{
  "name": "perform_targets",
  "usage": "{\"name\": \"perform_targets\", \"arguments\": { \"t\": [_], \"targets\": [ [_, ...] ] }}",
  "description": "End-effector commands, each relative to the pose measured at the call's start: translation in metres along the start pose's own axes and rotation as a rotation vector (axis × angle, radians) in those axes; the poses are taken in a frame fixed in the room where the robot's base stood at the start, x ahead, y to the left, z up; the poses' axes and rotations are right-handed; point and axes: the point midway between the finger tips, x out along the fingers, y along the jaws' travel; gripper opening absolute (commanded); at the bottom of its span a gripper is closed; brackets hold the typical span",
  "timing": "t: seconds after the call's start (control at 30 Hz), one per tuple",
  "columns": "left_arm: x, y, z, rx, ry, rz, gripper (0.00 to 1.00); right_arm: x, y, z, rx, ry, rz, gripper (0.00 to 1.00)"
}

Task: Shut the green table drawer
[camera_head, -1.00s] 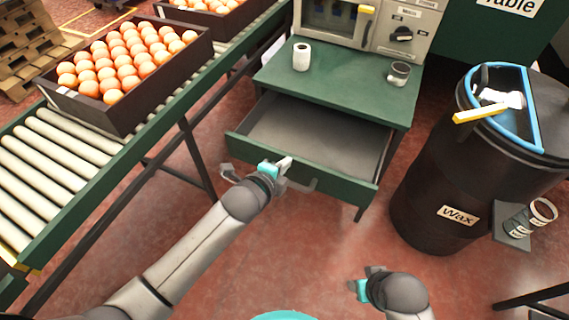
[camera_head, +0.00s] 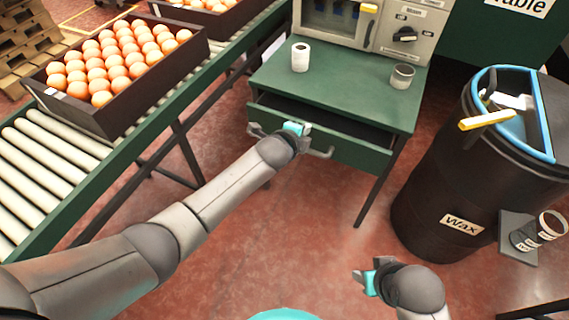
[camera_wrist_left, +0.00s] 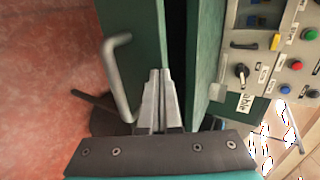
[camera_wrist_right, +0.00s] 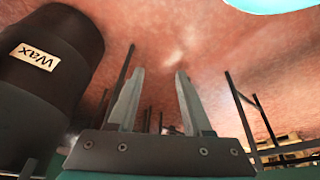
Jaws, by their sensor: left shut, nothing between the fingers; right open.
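The green table (camera_head: 340,92) has a green drawer (camera_head: 352,152) under its top. The drawer stands a little way out, with a dark narrow gap above its front. Its grey handle shows in the left wrist view (camera_wrist_left: 116,75). My left gripper (camera_head: 278,130) is shut and empty at the drawer front, left of the handle's middle. In the left wrist view its closed fingers (camera_wrist_left: 160,98) are against or very near the top of the drawer front; exact contact is unclear. My right gripper (camera_head: 363,279) is open and empty, low over the floor, away from the table.
A black wax barrel (camera_head: 440,180) with a blue rim stands right of the table. A white cup (camera_head: 300,58) and a small metal can (camera_head: 402,76) stand on the table.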

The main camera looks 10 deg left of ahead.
Motion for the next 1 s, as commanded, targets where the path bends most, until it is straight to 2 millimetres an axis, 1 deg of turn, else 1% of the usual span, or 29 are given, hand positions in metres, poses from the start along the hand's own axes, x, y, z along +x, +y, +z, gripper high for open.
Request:
{"name": "perform_targets", "arguments": {
  "t": [0.03,0.2,0.4,1.0],
  "targets": [
    [0.005,-0.002,-0.001,0.001,0.001,-0.002,0.00,-0.003,0.000,-0.001,0.000,0.007,0.000,0.50],
    [0.018,-0.009,0.000,0.001,0.000,-0.002,0.00,-0.015,0.001,-0.007,0.001,0.026,0.001,0.50],
    [0.025,-0.013,0.000,-0.001,0.001,0.000,0.00,-0.024,0.001,-0.010,0.001,0.038,0.002,0.50],
    [0.024,-0.014,0.001,-0.001,0.000,0.001,0.00,-0.028,0.001,-0.013,0.002,0.044,0.003,0.50]
  ]
}}
